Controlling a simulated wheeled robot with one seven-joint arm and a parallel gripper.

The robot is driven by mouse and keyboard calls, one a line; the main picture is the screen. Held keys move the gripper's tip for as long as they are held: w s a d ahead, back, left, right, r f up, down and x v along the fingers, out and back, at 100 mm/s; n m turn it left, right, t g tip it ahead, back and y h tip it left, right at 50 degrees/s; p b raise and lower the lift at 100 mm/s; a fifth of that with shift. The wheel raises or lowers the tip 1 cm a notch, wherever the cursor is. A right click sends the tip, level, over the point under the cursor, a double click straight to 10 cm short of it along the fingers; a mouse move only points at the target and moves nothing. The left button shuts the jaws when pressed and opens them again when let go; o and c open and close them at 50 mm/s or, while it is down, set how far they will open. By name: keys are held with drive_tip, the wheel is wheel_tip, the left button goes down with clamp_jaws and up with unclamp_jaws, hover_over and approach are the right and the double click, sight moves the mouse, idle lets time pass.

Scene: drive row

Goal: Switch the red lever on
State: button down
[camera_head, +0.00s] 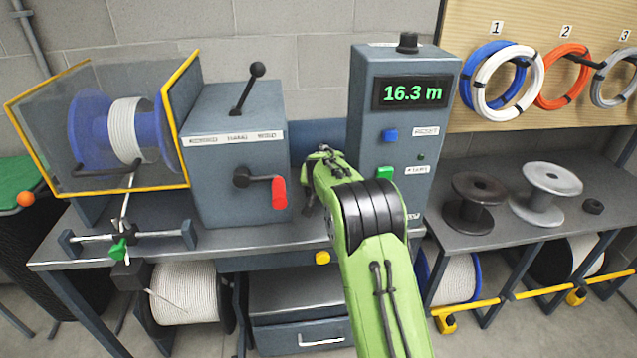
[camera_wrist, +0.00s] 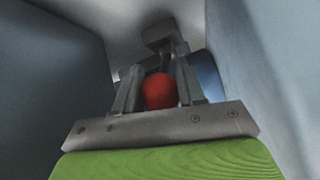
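My gripper (camera_head: 322,160) reaches into the gap between the grey winder box (camera_head: 236,160) and the counter cabinet (camera_head: 366,105). In the wrist view, a red ball-shaped knob (camera_wrist: 160,91) sits between the two fingers of my gripper (camera_wrist: 163,85). A thin grey stem and a grey block (camera_wrist: 160,34) show beyond it. The fingers are very near the knob on both sides, but I cannot tell whether they press on it. In the head view this knob is hidden by my arm. A separate crank with a red handle (camera_head: 279,192) is on the front of the winder box.
Walls stand close on both sides of my gripper. A black-knobbed lever (camera_head: 247,88) tops the winder box. The cabinet has a display reading 16.3 m (camera_head: 412,94), a blue button (camera_head: 390,135) and a green button (camera_head: 384,172). Empty spools (camera_head: 474,200) stand on the right bench.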

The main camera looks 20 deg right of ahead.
drive_tip(key=c, duration=0.7)
unclamp_jaws()
drive_tip(key=shift+d+f, duration=0.1)
drive_tip(key=shift+f, duration=0.1)
drive_tip(key=shift+r, duration=0.1)
drive_tip(key=shift+s+r, duration=0.1)
drive_tip(key=shift+r, duration=0.15)
drive_tip(key=p+v, duration=0.2)
drive_tip(key=v, duration=1.3)
drive_tip(key=shift+s+p, duration=0.2)
drive_tip(key=shift+p, duration=0.1)
